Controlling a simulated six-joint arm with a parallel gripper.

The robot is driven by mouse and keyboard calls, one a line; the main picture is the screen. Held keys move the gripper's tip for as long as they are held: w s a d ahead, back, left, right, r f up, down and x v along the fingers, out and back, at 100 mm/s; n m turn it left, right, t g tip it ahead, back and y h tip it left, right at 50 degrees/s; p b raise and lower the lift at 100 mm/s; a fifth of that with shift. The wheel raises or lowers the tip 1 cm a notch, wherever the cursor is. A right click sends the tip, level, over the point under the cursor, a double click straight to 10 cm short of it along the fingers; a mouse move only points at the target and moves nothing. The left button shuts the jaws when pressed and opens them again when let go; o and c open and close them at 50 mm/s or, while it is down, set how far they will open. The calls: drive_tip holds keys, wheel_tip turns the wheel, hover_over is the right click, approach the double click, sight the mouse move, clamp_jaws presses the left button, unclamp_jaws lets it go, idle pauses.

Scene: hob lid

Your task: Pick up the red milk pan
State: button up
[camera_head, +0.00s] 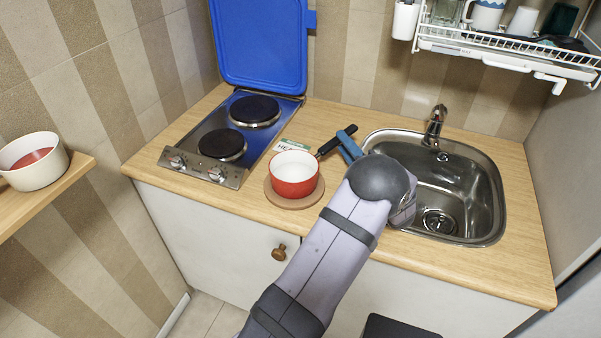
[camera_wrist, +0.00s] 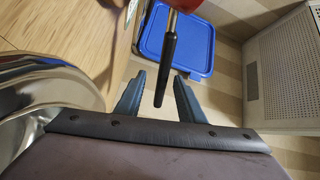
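The red milk pan (camera_head: 294,177), white inside, stands upright on a round wooden mat (camera_head: 291,204) between the hob and the sink. Its black handle (camera_head: 332,143) points up and right in the head view, towards my gripper (camera_head: 348,146). In the wrist view the handle (camera_wrist: 167,68) runs between the two blue fingers of my gripper (camera_wrist: 160,77), with a gap on each side. My gripper is open and holds nothing. Part of the red pan (camera_wrist: 184,4) shows at the top of the wrist view. My arm hides part of the worktop in front of the sink.
The two-plate hob (camera_head: 225,143) is at the left with its blue lid (camera_head: 260,45) raised. The steel sink (camera_head: 465,185) and tap (camera_head: 434,125) are at the right. A card (camera_head: 293,145) lies behind the pan. A dish rack (camera_head: 510,50) hangs above; a bowl (camera_head: 38,172) sits on the left shelf.

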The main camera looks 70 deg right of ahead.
drive_tip(key=shift+w+d, duration=0.4)
drive_tip(key=shift+w+d+r+p, duration=0.1)
drive_tip(key=shift+w+r+p, duration=0.1)
drive_tip(key=shift+p, duration=0.15)
drive_tip(key=p+x, duration=0.2)
drive_tip(key=x, duration=0.1)
drive_tip(key=shift+w+d+r, duration=0.1)
drive_tip(key=shift+w, duration=0.3)
drive_tip(key=shift+w+d, duration=0.35)
drive_tip(key=shift+d, duration=0.05)
clamp_jaws()
